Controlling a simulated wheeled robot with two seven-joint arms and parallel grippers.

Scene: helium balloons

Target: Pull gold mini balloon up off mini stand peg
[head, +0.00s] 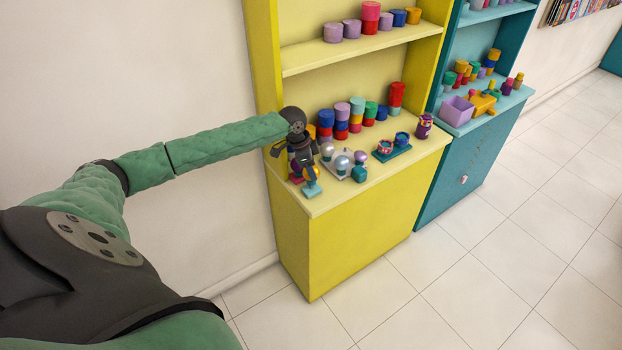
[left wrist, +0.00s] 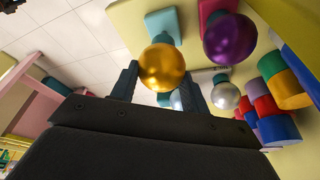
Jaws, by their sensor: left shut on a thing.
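The gold mini balloon (left wrist: 162,67) is a shiny gold ball between the two fingers of my left gripper (left wrist: 160,82) in the left wrist view. The gripper is shut on it. In the head view my left gripper (head: 308,170) points down over the yellow shelf's front left corner, above the teal stand (head: 312,189). The gold balloon is hidden there. My right gripper is not in view.
A purple balloon (left wrist: 229,39) on a magenta stand and a silver balloon (left wrist: 225,96) are close beside. Pearly balloons (head: 342,163) stand right of the gripper on the yellow shelf (head: 400,172). Stacked coloured cylinders (head: 342,118) stand behind. The floor in front is clear.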

